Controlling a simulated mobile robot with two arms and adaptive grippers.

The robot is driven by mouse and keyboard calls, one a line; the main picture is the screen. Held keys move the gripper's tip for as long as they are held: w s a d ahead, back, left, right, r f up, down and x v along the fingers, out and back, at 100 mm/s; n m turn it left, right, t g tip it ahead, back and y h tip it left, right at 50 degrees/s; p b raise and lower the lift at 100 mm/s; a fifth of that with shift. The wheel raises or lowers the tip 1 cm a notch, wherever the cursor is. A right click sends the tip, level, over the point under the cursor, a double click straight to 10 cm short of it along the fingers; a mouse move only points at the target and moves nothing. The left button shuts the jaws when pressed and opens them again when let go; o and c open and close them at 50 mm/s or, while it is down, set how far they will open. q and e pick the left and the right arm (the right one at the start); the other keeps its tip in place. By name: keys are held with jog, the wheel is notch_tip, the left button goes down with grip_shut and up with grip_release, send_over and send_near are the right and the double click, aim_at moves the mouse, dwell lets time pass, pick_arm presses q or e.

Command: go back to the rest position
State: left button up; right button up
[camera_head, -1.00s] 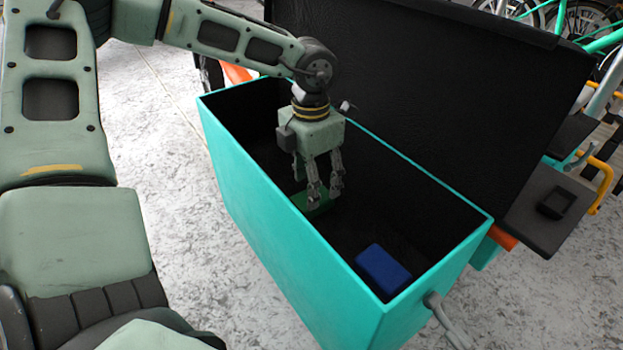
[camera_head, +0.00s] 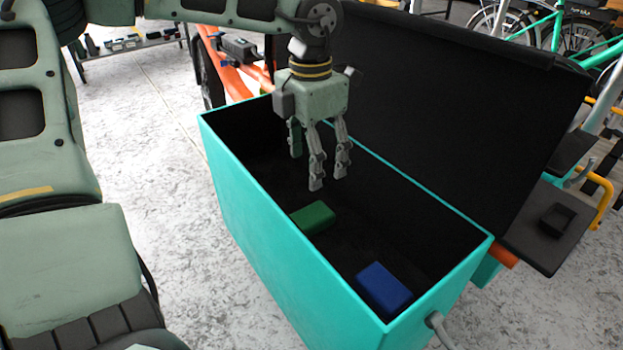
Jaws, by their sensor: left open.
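My left gripper (camera_head: 327,184) points down over the open turquoise cargo box (camera_head: 262,262). It is open and empty, with its fingers apart. A green block (camera_head: 313,217) lies on the dark floor of the box, below the gripper and clear of it. A blue block (camera_head: 385,288) lies on the box floor nearer the right end. My right gripper does not show.
The black lid (camera_head: 450,110) stands raised along the far side of the box. An orange bike frame (camera_head: 232,78) is behind the box. A dark tray (camera_head: 556,220) sits at the right. Bikes (camera_head: 560,30) stand at the back right. Pale floor is free at the left.

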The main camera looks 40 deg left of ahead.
pick_arm(q)
jog(key=shift+r, duration=1.05)
